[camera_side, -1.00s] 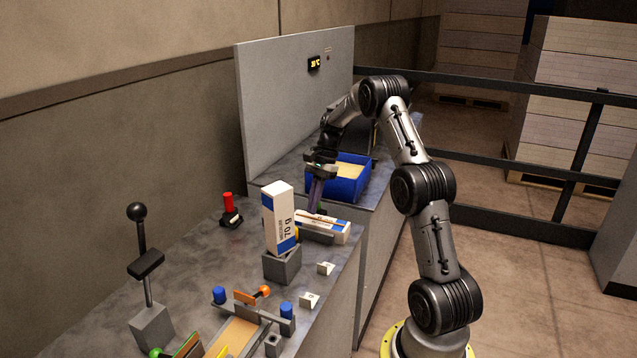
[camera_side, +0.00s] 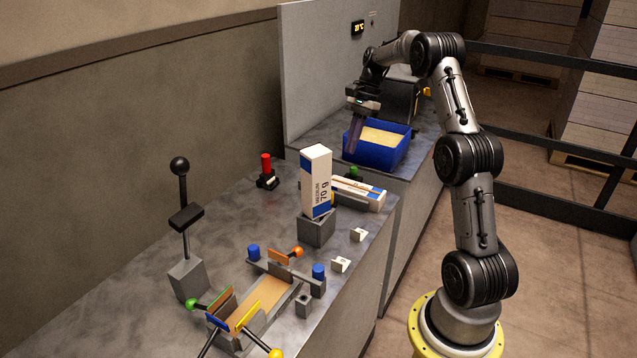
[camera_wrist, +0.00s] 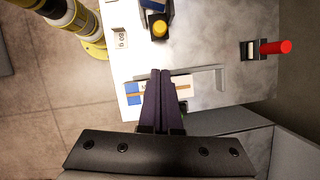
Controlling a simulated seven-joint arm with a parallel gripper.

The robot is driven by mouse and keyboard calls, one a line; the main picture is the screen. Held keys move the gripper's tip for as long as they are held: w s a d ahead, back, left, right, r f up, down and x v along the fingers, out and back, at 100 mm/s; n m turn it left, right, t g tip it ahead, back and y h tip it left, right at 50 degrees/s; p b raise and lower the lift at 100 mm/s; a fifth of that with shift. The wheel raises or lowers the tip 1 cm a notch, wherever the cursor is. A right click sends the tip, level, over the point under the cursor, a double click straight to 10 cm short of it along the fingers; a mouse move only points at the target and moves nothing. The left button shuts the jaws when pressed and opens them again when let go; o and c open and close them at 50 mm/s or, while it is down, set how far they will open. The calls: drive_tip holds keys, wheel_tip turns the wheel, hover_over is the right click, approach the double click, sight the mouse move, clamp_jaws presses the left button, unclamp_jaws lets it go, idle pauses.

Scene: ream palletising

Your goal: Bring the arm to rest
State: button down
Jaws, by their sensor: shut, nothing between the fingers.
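My gripper (camera_side: 353,151) hangs below my raised arm in the side view, fingers pointing down. Its dark purple fingers (camera_wrist: 160,73) are together with nothing between them in the wrist view. The gripper is in front of the left side of a blue bin (camera_side: 375,155) in the side view; I cannot tell whether it touches the bin. A white and blue ream pack (camera_side: 365,196) lies on the bench beyond the upright pack. It also shows in the wrist view (camera_wrist: 133,99), partly hidden behind the fingers.
An upright 70 g pack (camera_side: 317,180) stands on a grey block (camera_side: 317,231). A red-handled device (camera_side: 267,170) and a black-knobbed post (camera_side: 181,210) stand to the left. A fixture with coloured knobs (camera_side: 262,300) is in front. A grey panel (camera_side: 320,80) rises behind the bin.

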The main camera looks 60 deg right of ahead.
drive_tip(key=w+a+r+n, duration=0.2)
drive_tip(key=a+r, duration=0.5)
drive_tip(key=r, duration=0.1)
drive_tip(key=s+a+r+n+t+h, duration=0.1)
drive_tip(key=s+a+r+n, duration=0.25)
drive_tip(key=a, duration=0.45)
drive_tip(key=s+a+r+n+h, duration=0.1)
drive_tip(key=s+a+r+n, duration=0.1)
drive_tip(key=a+r, duration=0.45)
drive_tip(key=s+a+f+n+t+h, duration=0.1)
drive_tip(key=s+a+f+n+t, duration=0.1)
drive_tip(key=s+a+n, duration=0.65)
drive_tip(key=s+a+f+n+t+h, duration=0.1)
drive_tip(key=s+f+n, duration=0.3)
drive_tip(key=s+f, duration=0.4)
drive_tip(key=shift+s+a+f+n+t, duration=0.2)
drive_tip(key=shift+s+a+n+t, duration=0.1)
drive_tip(key=shift+s, duration=0.1)
